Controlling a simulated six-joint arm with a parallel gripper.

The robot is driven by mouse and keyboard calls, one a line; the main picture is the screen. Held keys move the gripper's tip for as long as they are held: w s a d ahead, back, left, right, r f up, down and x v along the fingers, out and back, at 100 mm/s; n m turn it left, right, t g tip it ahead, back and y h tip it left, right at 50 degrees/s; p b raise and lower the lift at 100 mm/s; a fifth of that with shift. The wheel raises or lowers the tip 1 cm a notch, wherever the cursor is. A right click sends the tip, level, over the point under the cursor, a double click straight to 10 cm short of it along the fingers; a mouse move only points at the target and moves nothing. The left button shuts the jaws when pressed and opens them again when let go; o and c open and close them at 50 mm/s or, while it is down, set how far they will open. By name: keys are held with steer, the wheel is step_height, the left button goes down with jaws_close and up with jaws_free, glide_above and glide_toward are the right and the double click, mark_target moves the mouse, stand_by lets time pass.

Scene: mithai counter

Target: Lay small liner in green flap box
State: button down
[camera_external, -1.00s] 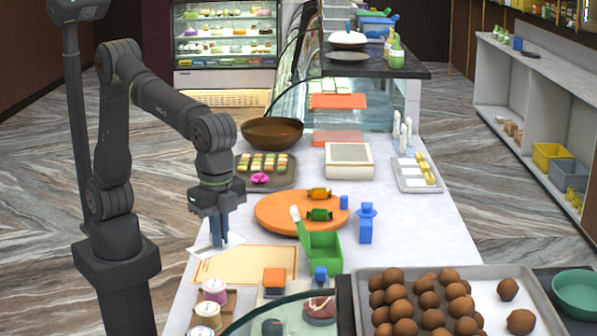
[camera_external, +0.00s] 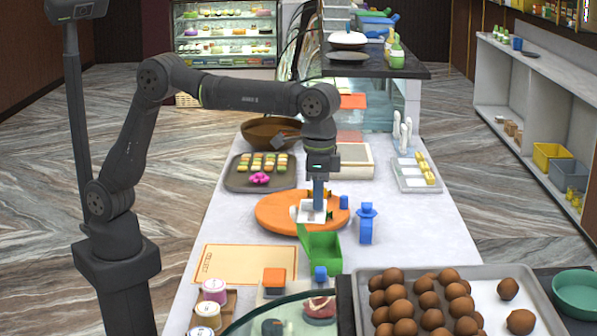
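The green flap box (camera_external: 324,250) stands open on the counter, in front of the round orange board, with its flap (camera_external: 303,236) raised at the left. My gripper (camera_external: 318,205) points down over the orange board, just behind and above the box. Its blue fingers are shut on a small white liner (camera_external: 308,216), which hangs at the fingertips. The liner is above the box's back edge and appears clear of it. The box's floor is partly hidden by its front wall.
The orange board (camera_external: 270,212) carries wrapped sweets, now mostly hidden. A cream mat (camera_external: 245,262) lies left, and a tray of brown balls (camera_external: 480,280) is at front right.

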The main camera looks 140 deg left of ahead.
steer(key=shift+n, duration=0.8)
steer(key=shift+s+a+f, duration=0.25)
steer(key=shift+a+f, duration=0.7)
steer(key=shift+f, duration=0.65)
steer(key=shift+s+a+f, duration=0.2)
steer(key=shift+a+f, duration=0.75)
steer(key=shift+f, duration=0.7)
steer(key=shift+s+a+f, duration=0.25)
steer(key=shift+a+f, duration=0.7)
steer(key=shift+f, duration=0.65)
steer(key=shift+f, duration=0.45)
steer(key=shift+f, duration=0.45)
steer(key=c, duration=1.6)
jaws_free()
steer(key=shift+o, duration=0.2)
steer(key=shift+r, duration=0.15)
